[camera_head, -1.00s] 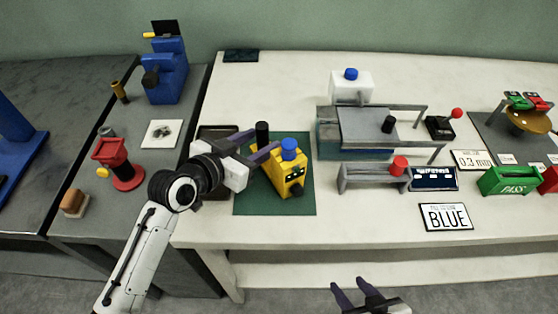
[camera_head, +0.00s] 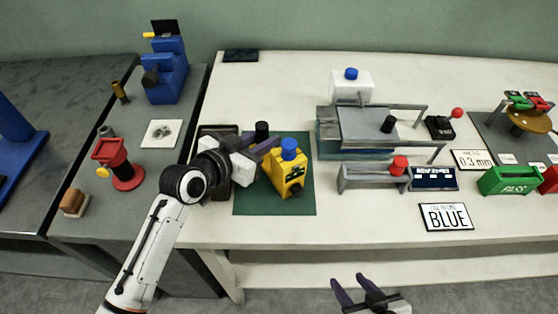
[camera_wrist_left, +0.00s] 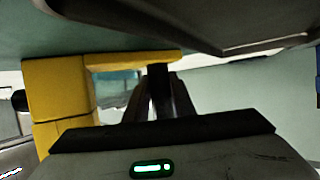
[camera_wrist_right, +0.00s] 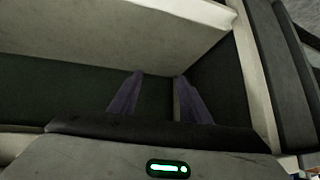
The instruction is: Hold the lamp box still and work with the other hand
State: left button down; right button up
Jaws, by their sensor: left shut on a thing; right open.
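The lamp box (camera_head: 289,178) is a yellow block with a blue cap (camera_head: 289,146) on top. It stands on the green mat (camera_head: 250,198) at the left of the white table; dark spots show on its front. A black post (camera_head: 262,130) stands at its left. My left gripper (camera_head: 262,148) reaches in from the left. In the left wrist view its fingers (camera_wrist_left: 158,98) are closed around the black post (camera_wrist_left: 158,78), which meets a yellow bar of the box. My right gripper (camera_head: 358,290) is open and empty in front of the table's front edge.
A grey press-like stand (camera_head: 368,128) with a white blue-capped container (camera_head: 351,86) stands right of the mat. A grey rack with a red knob (camera_head: 399,165) and a BLUE card (camera_head: 446,217) lie nearer. Green bin (camera_head: 508,181) is at right.

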jog(key=shift+c, duration=0.5)
grip_shut()
dwell(1.4)
